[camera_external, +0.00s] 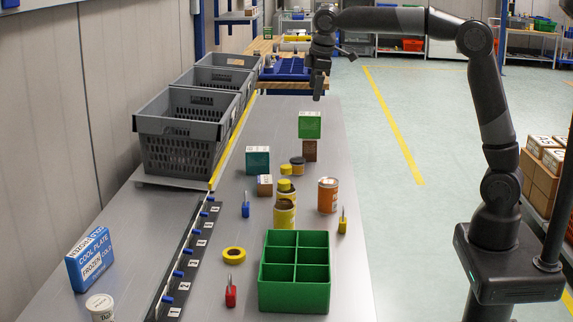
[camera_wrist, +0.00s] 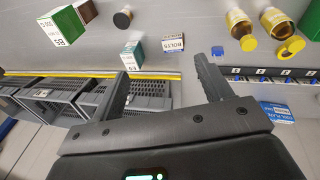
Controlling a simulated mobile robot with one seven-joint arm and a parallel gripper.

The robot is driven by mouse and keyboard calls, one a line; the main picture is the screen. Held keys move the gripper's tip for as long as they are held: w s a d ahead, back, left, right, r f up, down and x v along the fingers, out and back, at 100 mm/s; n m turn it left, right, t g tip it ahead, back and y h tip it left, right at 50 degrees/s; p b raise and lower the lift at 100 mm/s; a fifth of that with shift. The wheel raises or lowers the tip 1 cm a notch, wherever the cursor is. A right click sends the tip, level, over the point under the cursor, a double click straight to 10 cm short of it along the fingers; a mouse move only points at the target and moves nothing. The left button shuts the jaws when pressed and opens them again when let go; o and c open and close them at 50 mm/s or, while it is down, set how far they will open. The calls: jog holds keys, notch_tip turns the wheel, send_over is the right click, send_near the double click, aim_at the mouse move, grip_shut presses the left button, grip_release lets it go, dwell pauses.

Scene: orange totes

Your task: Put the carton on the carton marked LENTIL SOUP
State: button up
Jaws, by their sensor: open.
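No carton shows a readable LENTIL SOUP mark. A bright green carton (camera_external: 310,125) sits on a brown carton (camera_external: 310,151); in the wrist view the green one (camera_wrist: 60,27) hides much of the brown one (camera_wrist: 86,11). A teal carton (camera_external: 257,160) stands left of them and shows in the wrist view (camera_wrist: 131,53). A small brown-and-white carton marked BOLTS (camera_wrist: 173,44) is close to it, also in the external view (camera_external: 265,185). My gripper (camera_external: 318,94) is open and empty, above the table's far part, behind the green carton; its fingers also show in the wrist view (camera_wrist: 160,70).
Grey crates (camera_external: 180,150) line the left side.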

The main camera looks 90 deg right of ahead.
jog(key=s+a+t, duration=0.2)
jog(key=s+a, duration=1.2)
jog(key=s, duration=0.2)
jog(key=s+a+f+t+y, duration=0.1)
jog(key=s+a+f, duration=0.1)
jog(key=s+f, duration=0.3)
jog(key=s+a+f+m+y, duration=0.1)
jog(key=s+a+f, duration=0.2)
jog(key=s, duration=0.6)
notch_tip(320, 180, down, 2)
jog(key=shift+s+f+m+t, duration=0.15)
jog(key=shift+m+t, duration=0.15)
jog(key=shift+t, duration=0.1)
